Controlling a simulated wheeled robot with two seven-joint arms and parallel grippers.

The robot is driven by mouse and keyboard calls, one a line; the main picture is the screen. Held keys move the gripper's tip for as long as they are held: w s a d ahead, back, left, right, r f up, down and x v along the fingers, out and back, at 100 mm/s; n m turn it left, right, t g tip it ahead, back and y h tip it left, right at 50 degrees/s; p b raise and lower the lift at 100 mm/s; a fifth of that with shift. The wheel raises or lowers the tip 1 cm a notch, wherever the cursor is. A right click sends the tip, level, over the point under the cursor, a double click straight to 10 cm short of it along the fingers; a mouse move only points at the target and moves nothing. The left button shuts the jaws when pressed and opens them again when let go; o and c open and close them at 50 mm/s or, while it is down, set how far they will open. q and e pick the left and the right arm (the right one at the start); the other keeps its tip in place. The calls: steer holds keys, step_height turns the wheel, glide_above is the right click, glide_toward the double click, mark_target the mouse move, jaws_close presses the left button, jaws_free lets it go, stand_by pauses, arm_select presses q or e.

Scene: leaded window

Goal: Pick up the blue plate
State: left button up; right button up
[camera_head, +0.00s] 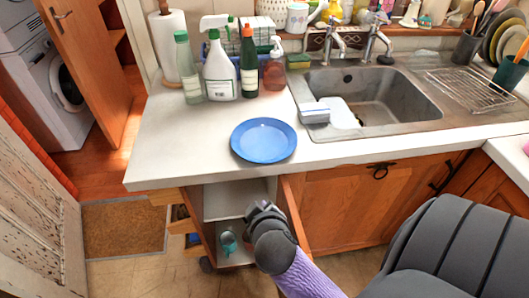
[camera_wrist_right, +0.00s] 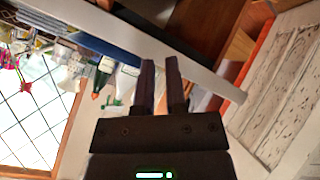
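The blue plate (camera_head: 263,140) lies flat on the white countertop (camera_head: 160,145), close to its front edge and left of the sink. My right gripper (camera_head: 252,207) is in front of the counter and below its top, apart from the plate. In the right wrist view, the two dark fingers (camera_wrist_right: 161,62) stand a small gap apart with nothing between them. A blue strip (camera_wrist_right: 108,48) beyond the fingers looks like the plate seen edge-on. My left gripper is not in view.
Below, a cupboard door (camera_head: 292,205) stands open beside my right arm. The counter left of the plate is clear.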

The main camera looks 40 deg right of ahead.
mark_target(237, 150)
steer(key=w+d+n+t, duration=0.1)
steer(key=w, duration=0.4)
steer(key=w+d+n+t+h+b, duration=0.1)
steer(key=w+d+t, duration=0.1)
steer(key=w, duration=0.3)
steer(key=w+d+r+n+t+b, duration=0.1)
steer(key=w+d, duration=0.1)
steer(key=w, duration=0.4)
steer(key=shift+d+r+n+t+h, duration=0.1)
steer(key=shift+d+n+t+h, duration=0.05)
steer(key=shift+n+t+h, duration=0.15)
steer(key=shift+r, duration=0.1)
jaws_close()
stand_by(0.4)
